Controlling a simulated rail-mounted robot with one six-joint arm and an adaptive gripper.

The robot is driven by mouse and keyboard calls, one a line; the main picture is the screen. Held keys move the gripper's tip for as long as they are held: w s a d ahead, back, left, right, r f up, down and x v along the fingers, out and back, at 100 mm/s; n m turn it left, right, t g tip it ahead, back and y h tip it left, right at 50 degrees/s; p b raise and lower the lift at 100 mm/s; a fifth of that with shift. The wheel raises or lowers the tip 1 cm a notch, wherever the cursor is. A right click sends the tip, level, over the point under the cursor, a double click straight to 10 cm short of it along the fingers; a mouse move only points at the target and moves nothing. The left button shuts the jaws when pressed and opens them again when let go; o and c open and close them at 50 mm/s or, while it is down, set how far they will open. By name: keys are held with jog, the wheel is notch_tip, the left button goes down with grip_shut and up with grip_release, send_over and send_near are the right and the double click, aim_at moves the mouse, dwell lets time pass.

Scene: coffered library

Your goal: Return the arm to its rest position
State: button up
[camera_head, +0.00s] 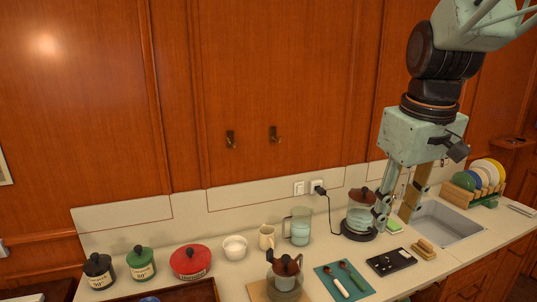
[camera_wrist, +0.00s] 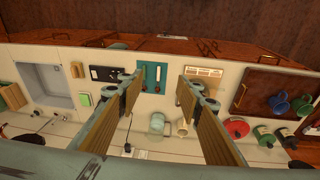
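My gripper (camera_head: 394,215) hangs from my arm at the right of the head view, fingers pointing down over the counter. In the wrist view my gripper (camera_wrist: 160,78) has its two fingers wide apart, with nothing held between them. In the head view the left finger overlaps the right side of a glass kettle (camera_head: 360,216) with a dark red lid, standing on its black base. I cannot tell from this view how close they are. The counter (camera_head: 320,250) shows between the fingers in the wrist view.
A glass jug (camera_head: 300,229), cream mug (camera_head: 266,237), white bowl (camera_head: 235,247) and red pot (camera_head: 190,262) stand left of the kettle. A teal mat (camera_head: 327,285) with utensils lies in front. The sink (camera_head: 445,224) and plate rack (camera_head: 487,180) are right. Space above the counter's left side is clear.

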jog(key=s+a+m+t+b, duration=0.1)
jog(key=s+a, duration=0.2)
jog(key=s, duration=0.9)
jog(key=s+a+f+m, duration=0.1)
jog(key=s+a+m, duration=0.1)
jog(key=s, duration=1.1)
jog(key=shift+a+f+t+b, duration=0.2)
jog(key=shift+a+t+b, duration=0.15)
jog(key=shift+a+t, duration=0.1)
